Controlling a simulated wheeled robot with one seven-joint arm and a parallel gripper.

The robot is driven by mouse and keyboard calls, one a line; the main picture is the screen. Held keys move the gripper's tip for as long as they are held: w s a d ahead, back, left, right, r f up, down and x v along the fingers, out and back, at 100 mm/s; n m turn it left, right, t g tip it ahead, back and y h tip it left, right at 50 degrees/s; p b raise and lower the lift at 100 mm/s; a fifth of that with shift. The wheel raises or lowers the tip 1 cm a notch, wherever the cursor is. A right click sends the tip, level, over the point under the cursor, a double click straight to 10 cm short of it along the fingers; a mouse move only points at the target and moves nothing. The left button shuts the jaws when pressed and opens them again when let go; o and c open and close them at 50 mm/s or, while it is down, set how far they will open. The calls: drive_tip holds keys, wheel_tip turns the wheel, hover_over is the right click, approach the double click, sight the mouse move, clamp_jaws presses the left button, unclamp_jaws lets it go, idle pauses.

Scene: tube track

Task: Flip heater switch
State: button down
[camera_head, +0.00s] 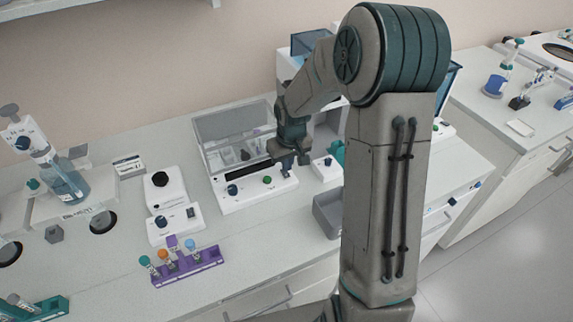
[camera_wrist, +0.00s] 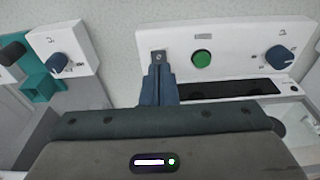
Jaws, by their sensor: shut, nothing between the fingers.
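A white heater unit with a clear raised lid (camera_head: 238,196) stands on the bench in the head view. Its front panel carries a blue knob (camera_head: 232,190) and a green button (camera_head: 267,180). In the wrist view the panel (camera_wrist: 230,42) appears the other way round, with a small dark switch (camera_wrist: 159,56) beside the green button (camera_wrist: 202,58). My gripper (camera_head: 288,168) is shut and empty over the panel's right end. In the wrist view my fingertips (camera_wrist: 158,72) are at the switch and overlap its lower edge; I cannot tell whether they touch.
A small white box with a blue knob (camera_head: 326,168) and a grey open bin (camera_head: 327,214) stand right of the heater unit. A stirrer-like white device (camera_head: 176,222) stands to its left. A purple tube rack (camera_head: 187,268) lies in front. Bare bench lies between them.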

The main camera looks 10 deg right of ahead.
wheel_tip(320, 180, up, 11)
drive_tip(key=s+b, duration=0.1)
drive_tip(key=b, duration=0.1)
drive_tip(key=shift+s+d, duration=0.15)
drive_tip(key=shift+s, duration=0.15)
drive_tip(key=b, duration=0.2)
drive_tip(key=w+b, duration=0.1)
drive_tip(key=b, duration=0.2)
drive_tip(key=shift+f, duration=0.25)
drive_tip(key=shift+w+r+b, duration=0.15)
drive_tip(key=shift+r+b, duration=0.05)
drive_tip(key=shift+b, duration=0.65)
drive_tip(key=shift+r+b, duration=0.3)
drive_tip(key=shift+f, duration=0.1)
